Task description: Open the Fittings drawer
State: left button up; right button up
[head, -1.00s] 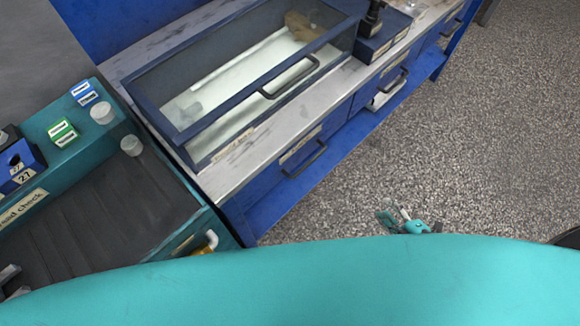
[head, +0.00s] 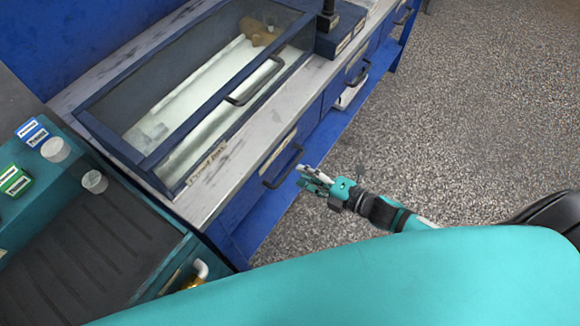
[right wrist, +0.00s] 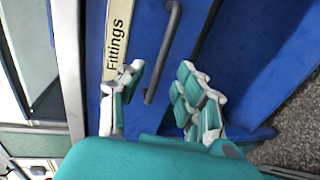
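The Fittings drawer (head: 243,204) is a blue drawer in the workbench front, and it looks closed. Its dark bar handle (head: 284,172) shows in the head view and again in the right wrist view (right wrist: 163,52), beside the cream "Fittings" label (right wrist: 117,38). My right gripper (head: 303,174) is just in front of the drawer, near the handle's right side. In the right wrist view the fingers (right wrist: 160,100) are spread, with the handle's lower end between them in the picture; contact is not evident. My left gripper is out of view.
A glass-lidded case (head: 200,100) with its own handle stands on the bench top (head: 225,165). Another drawer handle (head: 358,73) is farther along the bench. A teal station (head: 165,275) stands at left. Speckled floor (head: 450,110) is open at right.

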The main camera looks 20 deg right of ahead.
aim_at(290, 167)
jog(key=x, duration=0.5)
jog(key=shift+w+a, duration=0.1)
jog(key=shift+w, duration=0.05)
grip_shut()
dwell(0.4)
